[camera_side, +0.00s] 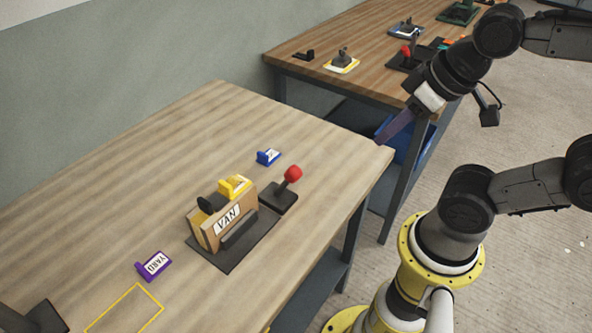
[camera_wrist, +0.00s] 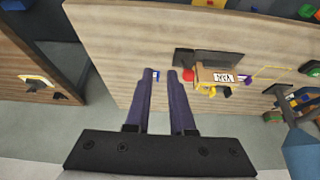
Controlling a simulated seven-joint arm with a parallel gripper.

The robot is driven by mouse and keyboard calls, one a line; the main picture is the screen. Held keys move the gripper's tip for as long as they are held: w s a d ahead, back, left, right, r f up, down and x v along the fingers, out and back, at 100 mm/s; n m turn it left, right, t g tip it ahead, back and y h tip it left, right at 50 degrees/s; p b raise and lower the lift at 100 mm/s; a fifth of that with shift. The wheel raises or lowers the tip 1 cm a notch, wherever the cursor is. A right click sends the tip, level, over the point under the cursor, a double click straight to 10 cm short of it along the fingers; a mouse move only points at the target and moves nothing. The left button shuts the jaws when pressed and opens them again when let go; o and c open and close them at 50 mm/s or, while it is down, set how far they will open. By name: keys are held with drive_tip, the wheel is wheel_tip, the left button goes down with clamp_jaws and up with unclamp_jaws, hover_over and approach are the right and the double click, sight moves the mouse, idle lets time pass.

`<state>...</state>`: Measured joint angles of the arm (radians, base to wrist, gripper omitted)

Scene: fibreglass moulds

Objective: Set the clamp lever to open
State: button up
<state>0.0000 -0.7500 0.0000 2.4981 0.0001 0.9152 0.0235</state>
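The clamp lever has a red ball knob (camera_side: 292,174) on a short dark stem. It rises from a black base (camera_side: 278,197) and leans up and to the right in the side view. The red knob (camera_wrist: 188,75) also shows in the wrist view, just right of my fingertips. A wooden block labelled VAN (camera_side: 228,220) stands beside the base, with yellow and black pieces on top. My gripper (camera_side: 383,139) is off the table's right corner, apart from the lever. In the wrist view its two purple fingers (camera_wrist: 160,74) are apart with nothing between them.
A small blue holder (camera_side: 268,157) stands behind the lever. A purple YARD holder (camera_side: 153,265) and a yellow outline (camera_side: 125,312) lie to the left. A second table (camera_side: 300,62) at the back carries other fixtures. The table's far left surface is clear.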

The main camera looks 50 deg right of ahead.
drive_tip(key=o, duration=0.6)
drive_tip(key=shift+m+g, duration=0.5)
drive_tip(key=w+r, duration=0.3)
drive_tip(key=shift+w+a+r, duration=0.25)
drive_tip(key=shift+a, duration=0.15)
drive_tip(key=shift+o, duration=0.2)
drive_tip(key=n+g, duration=0.1)
drive_tip(key=g, duration=0.3)
hover_over(294, 180)
drive_tip(key=w+d, duration=0.1)
drive_tip(key=f, duration=0.4)
drive_tip(key=shift+d+f, duration=0.2)
drive_tip(key=shift+f, duration=0.2)
wheel_tip(294, 180, down, 13)
drive_tip(key=shift+f, duration=0.1)
clamp_jaws()
drive_tip(key=shift+w, duration=0.1)
